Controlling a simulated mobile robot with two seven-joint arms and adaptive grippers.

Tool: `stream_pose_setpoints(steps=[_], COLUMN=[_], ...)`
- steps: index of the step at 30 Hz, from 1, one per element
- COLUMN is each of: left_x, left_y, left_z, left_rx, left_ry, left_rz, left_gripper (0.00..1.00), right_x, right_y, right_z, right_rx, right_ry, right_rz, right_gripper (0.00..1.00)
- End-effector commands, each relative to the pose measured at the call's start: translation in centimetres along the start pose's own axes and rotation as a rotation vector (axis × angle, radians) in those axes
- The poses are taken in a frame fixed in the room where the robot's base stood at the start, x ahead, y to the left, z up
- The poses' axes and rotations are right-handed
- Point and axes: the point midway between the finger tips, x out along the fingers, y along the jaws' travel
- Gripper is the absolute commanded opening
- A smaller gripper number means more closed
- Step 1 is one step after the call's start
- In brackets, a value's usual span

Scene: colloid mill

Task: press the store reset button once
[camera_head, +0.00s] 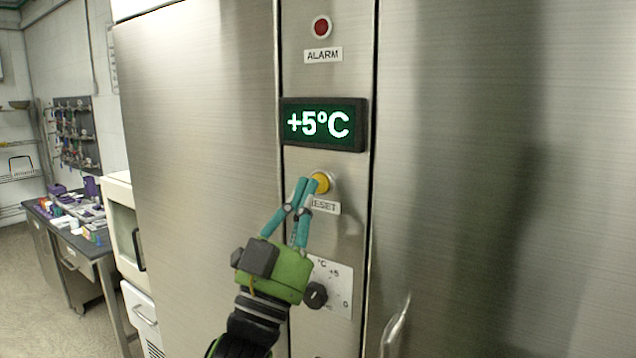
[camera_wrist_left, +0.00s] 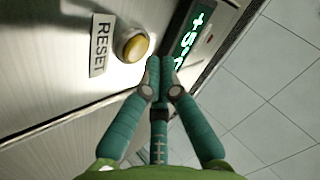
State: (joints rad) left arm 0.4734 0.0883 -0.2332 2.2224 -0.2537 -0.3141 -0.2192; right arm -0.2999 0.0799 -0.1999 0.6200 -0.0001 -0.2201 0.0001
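The yellow reset button (camera_head: 321,183) sits in a pale ring on the steel panel, above a white RESET label (camera_head: 327,207). In the left wrist view the button (camera_wrist_left: 134,46) stands out from the panel, beside its label (camera_wrist_left: 101,45). My left gripper (camera_head: 303,184) has teal fingers and a green body, and its fingertips are just left of the button in the head view. In the wrist view its fingertips (camera_wrist_left: 160,66) are together with nothing between them, and a small gap shows between them and the button. My right gripper is not in view.
A green display (camera_head: 323,124) reading +5°C is above the button, with a red ALARM light (camera_head: 320,27) higher up. A dial plate (camera_head: 333,285) is below, partly behind my gripper. A door handle (camera_head: 395,325) is lower right. A bench (camera_head: 98,248) stands far left.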

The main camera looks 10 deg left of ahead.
Motion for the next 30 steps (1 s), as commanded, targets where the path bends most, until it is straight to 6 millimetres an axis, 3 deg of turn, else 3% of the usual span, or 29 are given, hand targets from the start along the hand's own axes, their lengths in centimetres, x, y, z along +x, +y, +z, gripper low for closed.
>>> stream_pose_setpoints(steps=[5, 19, 30], left_x=[-0.2, -3.2, -3.5], left_y=[-0.1, -2.3, -2.5], left_z=[-0.1, -2.3, -2.5], left_rx=[0.001, -0.001, 0.0], left_ry=[0.0, 0.0, 0.0], left_rz=[0.0, 0.001, 0.0], left_gripper=[0.0, 0.0, 0.0], right_x=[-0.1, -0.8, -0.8], right_y=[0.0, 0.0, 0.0], right_z=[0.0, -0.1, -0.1], right_rx=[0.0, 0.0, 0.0], right_ry=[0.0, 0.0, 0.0], right_rz=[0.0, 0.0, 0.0], right_gripper=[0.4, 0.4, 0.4])
